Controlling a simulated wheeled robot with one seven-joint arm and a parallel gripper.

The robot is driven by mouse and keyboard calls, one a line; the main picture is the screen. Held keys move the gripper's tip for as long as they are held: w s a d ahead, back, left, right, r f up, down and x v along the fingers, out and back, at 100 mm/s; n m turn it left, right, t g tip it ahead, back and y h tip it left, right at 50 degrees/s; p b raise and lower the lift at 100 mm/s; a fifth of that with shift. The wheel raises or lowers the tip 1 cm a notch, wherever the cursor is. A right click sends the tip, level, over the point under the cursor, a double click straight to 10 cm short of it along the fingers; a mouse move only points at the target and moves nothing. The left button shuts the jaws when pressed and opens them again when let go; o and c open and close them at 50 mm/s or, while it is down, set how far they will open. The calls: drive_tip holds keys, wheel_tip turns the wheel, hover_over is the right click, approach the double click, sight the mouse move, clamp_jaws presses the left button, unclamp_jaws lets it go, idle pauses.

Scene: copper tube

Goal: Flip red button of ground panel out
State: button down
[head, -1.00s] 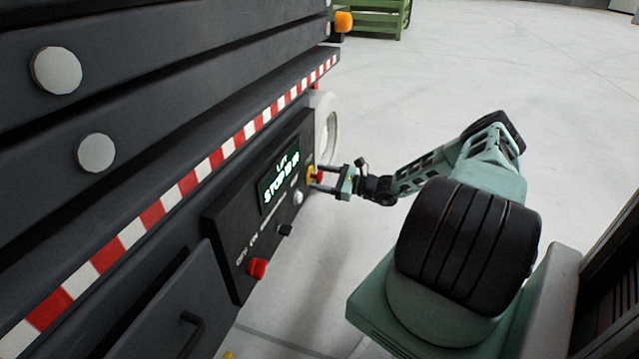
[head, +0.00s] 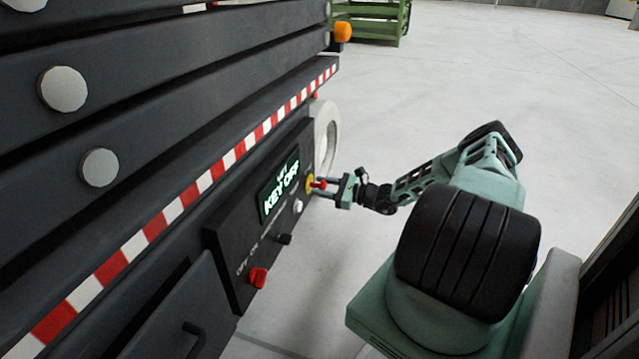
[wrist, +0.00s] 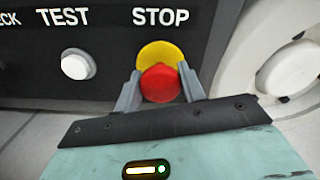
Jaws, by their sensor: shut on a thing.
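The ground panel (head: 236,228) is a dark box on the side of the lift, with a lit display (head: 279,186) that reads "KEY OFF". The red stop button (wrist: 160,83) sits on a yellow disc (wrist: 157,52) under the word STOP. It stands out from the disc and also shows at the panel's right end in the head view (head: 320,184). My gripper (wrist: 160,88) is shut on the red button, one finger on each side of it. The fingers hide the button's sides.
A white test button (wrist: 76,65) is left of STOP. A black switch (head: 285,239) and a red rotary switch (head: 258,277) are lower on the panel. A white wheel (head: 325,140) is close beyond the panel. Open floor lies to the right.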

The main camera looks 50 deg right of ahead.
drive_tip(key=shift+s, duration=0.25)
drive_tip(key=c, duration=0.8)
unclamp_jaws()
drive_tip(key=shift+d, duration=0.1)
drive_tip(key=shift+c, duration=0.2)
drive_tip(key=p+v, duration=0.6)
drive_tip(key=v, duration=1.1)
drive_tip(key=shift+s, duration=0.25)
drive_tip(key=shift+d+f, duration=0.1)
